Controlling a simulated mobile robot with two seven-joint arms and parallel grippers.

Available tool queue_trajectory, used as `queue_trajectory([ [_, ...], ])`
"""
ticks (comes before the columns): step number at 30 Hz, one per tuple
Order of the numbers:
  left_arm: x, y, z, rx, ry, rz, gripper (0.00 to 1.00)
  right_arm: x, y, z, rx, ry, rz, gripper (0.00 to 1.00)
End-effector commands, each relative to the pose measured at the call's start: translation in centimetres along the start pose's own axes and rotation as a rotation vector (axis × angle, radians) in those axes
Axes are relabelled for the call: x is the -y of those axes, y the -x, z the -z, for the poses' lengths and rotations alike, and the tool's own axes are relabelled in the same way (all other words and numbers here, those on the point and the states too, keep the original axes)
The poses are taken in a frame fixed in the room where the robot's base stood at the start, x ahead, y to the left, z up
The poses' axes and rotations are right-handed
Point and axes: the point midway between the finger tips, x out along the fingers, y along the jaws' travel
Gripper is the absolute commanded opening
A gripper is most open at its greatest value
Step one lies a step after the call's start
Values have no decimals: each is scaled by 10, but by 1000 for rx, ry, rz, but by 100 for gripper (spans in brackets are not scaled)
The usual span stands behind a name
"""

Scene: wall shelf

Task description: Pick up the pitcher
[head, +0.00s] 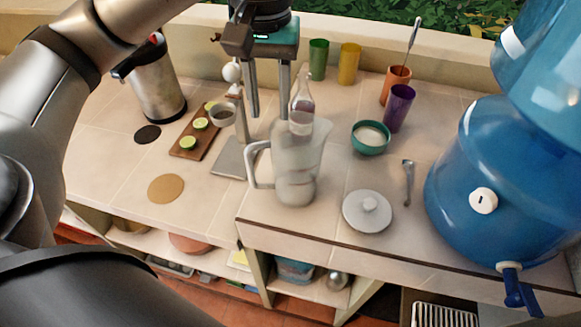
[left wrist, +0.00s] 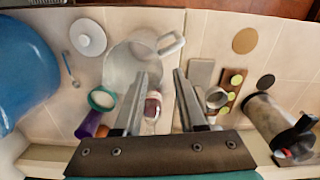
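The clear pitcher (head: 297,185) stands upright on the tiled counter near its front edge in the head view, its handle pointing left. In the left wrist view the pitcher (left wrist: 122,66) is beyond the fingertips, with its handle toward the upper right. My left gripper (head: 268,104) is above and behind the pitcher, pointing down, apart from it. The left wrist view shows the gripper (left wrist: 159,76) open, with nothing held between its fingers. My right gripper is in neither view.
A small bottle (head: 302,93) stands just behind the pitcher. A metal press (head: 232,158) is left of it, near a board of limes (head: 187,152). A teal bowl (head: 370,138), grey lid (head: 367,211) and spoon (head: 408,182) lie right. A blue water jug (head: 480,165) stands far right.

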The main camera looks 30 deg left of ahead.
Motion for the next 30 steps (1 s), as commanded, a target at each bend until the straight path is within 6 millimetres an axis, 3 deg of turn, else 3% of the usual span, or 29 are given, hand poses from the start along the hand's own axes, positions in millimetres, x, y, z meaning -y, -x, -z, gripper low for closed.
queue_trajectory([
  [9,0,-49,-1,3,-1,0,40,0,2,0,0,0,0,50],
  [17,0,-66,0,3,1,1,40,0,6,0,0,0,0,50],
  [25,0,-102,1,4,1,0,40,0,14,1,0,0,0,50],
  [30,0,-109,2,1,-1,-1,40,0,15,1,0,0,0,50],
])
